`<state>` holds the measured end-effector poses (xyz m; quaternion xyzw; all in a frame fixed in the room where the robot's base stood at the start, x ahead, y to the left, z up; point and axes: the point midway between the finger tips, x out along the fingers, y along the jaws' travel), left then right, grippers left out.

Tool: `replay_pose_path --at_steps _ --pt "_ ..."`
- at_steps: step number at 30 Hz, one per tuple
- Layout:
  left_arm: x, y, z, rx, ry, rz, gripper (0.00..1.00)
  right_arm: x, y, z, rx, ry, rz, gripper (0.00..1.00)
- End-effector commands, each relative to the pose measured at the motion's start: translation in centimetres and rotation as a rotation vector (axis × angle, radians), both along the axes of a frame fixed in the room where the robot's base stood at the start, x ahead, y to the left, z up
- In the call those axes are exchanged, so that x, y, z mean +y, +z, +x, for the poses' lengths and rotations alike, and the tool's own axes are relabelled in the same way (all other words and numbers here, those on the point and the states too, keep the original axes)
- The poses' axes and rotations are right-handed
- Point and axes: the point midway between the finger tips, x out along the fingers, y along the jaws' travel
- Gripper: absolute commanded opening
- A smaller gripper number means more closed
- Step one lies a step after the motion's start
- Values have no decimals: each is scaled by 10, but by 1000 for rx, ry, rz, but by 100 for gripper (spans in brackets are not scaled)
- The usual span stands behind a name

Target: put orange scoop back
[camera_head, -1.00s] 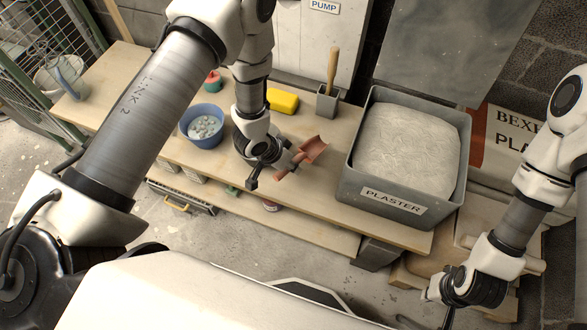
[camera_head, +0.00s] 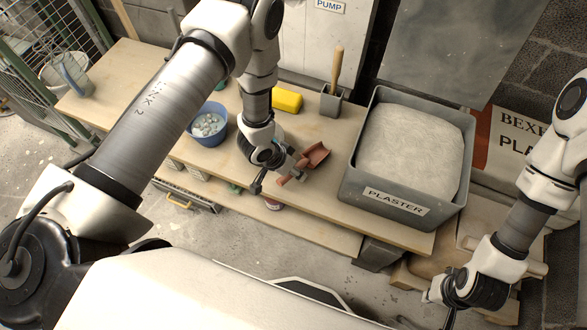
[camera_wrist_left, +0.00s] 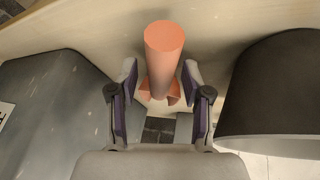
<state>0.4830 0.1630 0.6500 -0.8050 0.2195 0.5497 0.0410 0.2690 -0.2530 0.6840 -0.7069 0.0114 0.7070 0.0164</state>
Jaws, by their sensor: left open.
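The orange scoop (camera_head: 316,154) is on the wooden bench, left of the plaster bin, near the bench's front edge. In the left wrist view its round handle (camera_wrist_left: 164,45) points toward the camera. My left gripper (camera_head: 288,174) is low over the bench at the handle end of the scoop. In the left wrist view my left gripper (camera_wrist_left: 160,82) is open, with a finger on each side of the scoop and visible gaps. My right gripper (camera_head: 440,305) hangs at the lower right, away from the scoop; its fingers are too unclear to judge.
The grey plaster bin (camera_head: 352,186) stands close to the right of the scoop. Behind are a grey holder (camera_head: 331,102) with a wooden-handled tool and a yellow block (camera_head: 286,100). A blue bowl (camera_head: 220,133) of pale lumps is to the left.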

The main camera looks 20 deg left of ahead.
Motion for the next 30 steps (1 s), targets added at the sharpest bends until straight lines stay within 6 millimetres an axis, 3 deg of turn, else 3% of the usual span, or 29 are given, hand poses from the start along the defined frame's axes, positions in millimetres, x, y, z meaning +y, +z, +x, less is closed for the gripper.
replay_pose_path --at_steps 12,18,23,25,26,30 --pt "29 86 -28 -1 4 -2 49 0 -2 0 0 0 0 0" --pt "36 107 -35 -1 1 -1 49 0 -2 0 0 0 0 0" --pt "37 108 -36 0 1 0 49 0 -2 0 0 0 0 0" --pt "39 99 -47 28 27 6 49 0 -2 0 0 0 0 0" --pt "41 92 -58 55 54 12 49 0 -2 0 0 0 0 0" --pt "64 48 -145 247 262 113 49 0 -2 0 0 0 0 0"
